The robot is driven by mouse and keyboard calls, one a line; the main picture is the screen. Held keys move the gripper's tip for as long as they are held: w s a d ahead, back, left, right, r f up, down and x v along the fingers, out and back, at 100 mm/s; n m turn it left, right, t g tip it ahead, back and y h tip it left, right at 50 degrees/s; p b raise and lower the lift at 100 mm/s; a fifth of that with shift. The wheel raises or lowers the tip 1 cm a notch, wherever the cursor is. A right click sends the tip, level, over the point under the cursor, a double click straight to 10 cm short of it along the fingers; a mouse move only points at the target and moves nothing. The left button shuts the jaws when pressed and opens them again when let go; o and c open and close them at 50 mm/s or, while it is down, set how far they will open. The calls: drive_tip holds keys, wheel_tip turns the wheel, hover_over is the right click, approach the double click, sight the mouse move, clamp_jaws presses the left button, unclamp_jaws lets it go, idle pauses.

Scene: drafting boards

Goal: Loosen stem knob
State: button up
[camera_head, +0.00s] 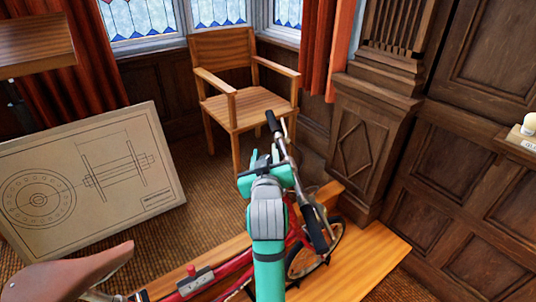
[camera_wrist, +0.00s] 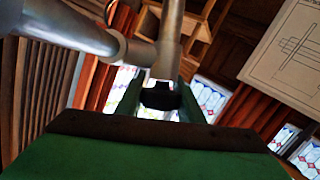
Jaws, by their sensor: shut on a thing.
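A red bicycle (camera_head: 238,273) stands on a wooden platform, with its grey handlebar (camera_head: 281,148) and stem at the front. My green gripper (camera_head: 264,165) reaches over the stem from the near side. In the wrist view, the two green fingers (camera_wrist: 160,100) are closed on a small dark knob (camera_wrist: 160,97) just below the grey handlebar and stem tubes (camera_wrist: 166,52). The fingers cover the sides of the knob. In the head view the knob is mostly hidden by my gripper, and I cannot tell how far it is turned.
A brown saddle (camera_head: 68,276) is at the lower left. A drawing board (camera_head: 95,175) leans at the left. A wooden armchair (camera_head: 243,104) stands behind the handlebar. A carved wooden pillar (camera_head: 362,140) is to the right. The wooden platform (camera_head: 375,255) is bare at the right.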

drive_tip(key=shift+a+n+g+y, duration=0.3)
drive_tip(key=shift+n+y, duration=0.5)
drive_tip(key=shift+y, duration=0.2)
drive_tip(key=o, duration=1.1)
drive_tip(key=shift+c, duration=0.2)
drive_tip(key=shift+s, duration=0.1)
drive_tip(key=v, duration=1)
drive_tip(key=shift+s, duration=0.25)
